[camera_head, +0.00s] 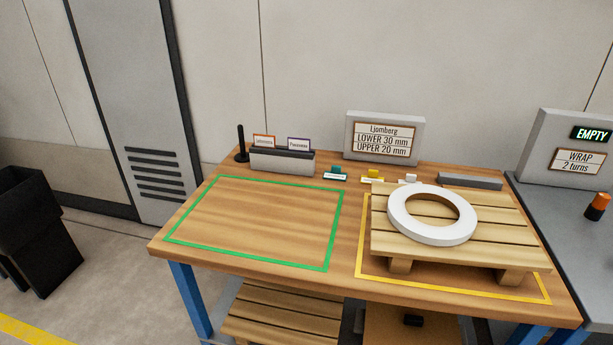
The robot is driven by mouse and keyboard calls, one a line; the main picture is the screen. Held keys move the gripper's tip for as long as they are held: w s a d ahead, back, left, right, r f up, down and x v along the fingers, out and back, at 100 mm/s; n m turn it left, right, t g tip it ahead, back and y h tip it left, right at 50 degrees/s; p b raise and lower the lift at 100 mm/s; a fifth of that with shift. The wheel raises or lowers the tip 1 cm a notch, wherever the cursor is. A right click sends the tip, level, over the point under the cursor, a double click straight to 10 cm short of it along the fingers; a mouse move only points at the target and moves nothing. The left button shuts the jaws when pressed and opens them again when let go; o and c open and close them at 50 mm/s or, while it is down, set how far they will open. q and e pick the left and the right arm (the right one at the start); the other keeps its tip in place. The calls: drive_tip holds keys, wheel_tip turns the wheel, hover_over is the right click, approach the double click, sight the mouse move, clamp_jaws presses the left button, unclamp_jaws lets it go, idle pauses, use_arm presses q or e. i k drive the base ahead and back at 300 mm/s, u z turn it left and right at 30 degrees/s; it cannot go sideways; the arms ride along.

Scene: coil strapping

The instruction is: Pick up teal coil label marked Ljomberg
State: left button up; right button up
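A small teal piece (338,170) stands on the table behind the green outline, with a white tag (335,177) at its front. The tag's print is too small to read. A grey holder (282,162) left of it carries an orange-edged label (264,141) and a purple-edged label (299,144). A grey sign (385,135) behind reads Ljomberg, LOWER 30 mm, UPPER 20 mm. Neither of my grippers is in view.
A white coil (432,238) lies on a wooden pallet (510,248) inside the yellow outline at right. A yellow piece (373,174) and a white piece (409,178) stand right of the teal one. A black post (241,143) stands at left. The green outline's area is clear.

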sight(335, 174)
drive_tip(key=i, duration=0.5)
drive_tip(key=u, duration=0.8)
